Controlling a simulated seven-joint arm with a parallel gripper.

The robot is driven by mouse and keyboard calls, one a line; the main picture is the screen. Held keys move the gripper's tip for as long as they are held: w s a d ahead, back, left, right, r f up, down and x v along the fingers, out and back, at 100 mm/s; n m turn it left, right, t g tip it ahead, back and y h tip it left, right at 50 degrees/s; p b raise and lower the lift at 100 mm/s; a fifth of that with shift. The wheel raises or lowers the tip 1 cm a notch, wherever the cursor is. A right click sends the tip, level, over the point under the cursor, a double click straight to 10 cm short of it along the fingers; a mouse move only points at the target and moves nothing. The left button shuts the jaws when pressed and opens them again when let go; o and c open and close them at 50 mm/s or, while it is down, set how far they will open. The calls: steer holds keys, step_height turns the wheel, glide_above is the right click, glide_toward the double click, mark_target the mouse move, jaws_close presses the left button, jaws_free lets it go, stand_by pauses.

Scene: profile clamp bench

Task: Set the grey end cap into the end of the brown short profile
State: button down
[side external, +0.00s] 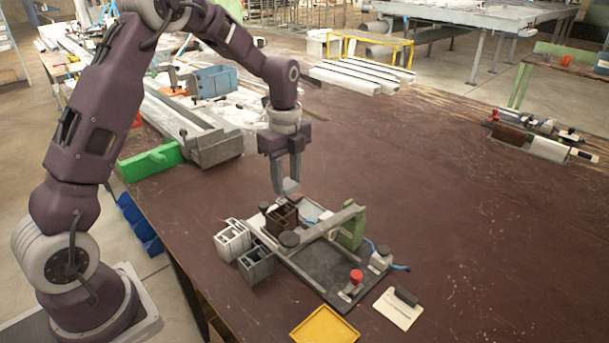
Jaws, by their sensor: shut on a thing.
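The brown short profile (283,216) stands upright in the clamp fixture on the bench, its open hollow end facing up. My gripper (288,190) is above it, pointing down, with its fingertips a short way over the profile's top. The gripper is shut on a small grey piece between its fingers, which fits the grey end cap; the fingers cover most of it and its outline is hard to make out. The held piece appears apart from the profile.
A white profile (232,240) and a dark grey profile (257,264) stand left of the fixture plate (330,262). A green block (352,228) and a red knob (356,276) are on the fixture. A yellow tray (325,327) lies in front.

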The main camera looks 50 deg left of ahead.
steer(key=shift+s+d, duration=0.15)
steer(key=shift+s, duration=0.6)
steer(key=shift+s+f, duration=0.15)
steer(key=shift+f, duration=1.9)
steer(key=shift+f, duration=0.5)
steer(key=shift+c, duration=1.9)
jaws_free()
steer(key=shift+r, duration=3)
